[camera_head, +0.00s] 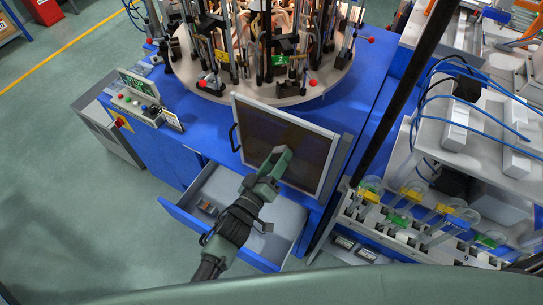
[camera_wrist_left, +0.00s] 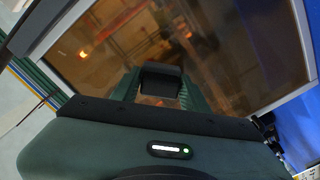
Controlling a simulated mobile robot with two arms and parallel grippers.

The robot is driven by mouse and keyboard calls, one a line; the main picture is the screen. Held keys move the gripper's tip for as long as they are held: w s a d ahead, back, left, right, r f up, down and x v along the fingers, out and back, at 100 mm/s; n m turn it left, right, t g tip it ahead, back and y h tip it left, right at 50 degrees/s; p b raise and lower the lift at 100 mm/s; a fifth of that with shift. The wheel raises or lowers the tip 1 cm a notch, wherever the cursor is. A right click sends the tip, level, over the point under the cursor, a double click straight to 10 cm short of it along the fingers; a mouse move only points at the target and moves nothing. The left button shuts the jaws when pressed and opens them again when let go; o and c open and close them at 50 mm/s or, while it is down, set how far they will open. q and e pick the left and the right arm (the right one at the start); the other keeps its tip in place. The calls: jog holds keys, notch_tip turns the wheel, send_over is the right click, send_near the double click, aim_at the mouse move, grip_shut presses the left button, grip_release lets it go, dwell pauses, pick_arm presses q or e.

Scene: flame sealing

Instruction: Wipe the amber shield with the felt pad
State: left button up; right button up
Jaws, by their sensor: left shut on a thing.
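The amber shield (camera_head: 286,148) is a dark pane in a light metal frame with a black handle at its left, below the round machine table. In the left wrist view the amber shield (camera_wrist_left: 222,55) fills most of the picture, with blurred reflections. My left gripper (camera_head: 277,160) is in front of the pane's lower middle. It is shut on a dark block, the felt pad (camera_wrist_left: 161,80), seen between the fingers in the left wrist view. The pad is over the pane; I cannot tell whether it touches. My right gripper is not in view.
An open blue drawer (camera_head: 180,212) sticks out below the shield, under my left arm. A control panel (camera_head: 140,97) stands at the left. A round table (camera_head: 310,92) with burners and rods is above. A conveyor with glass parts (camera_head: 400,215) is at the right.

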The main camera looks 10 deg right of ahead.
pick_arm(q)
jog(key=shift+a, duration=0.1)
jog(key=shift+v, duration=2.95)
jog(key=v, duration=0.3)
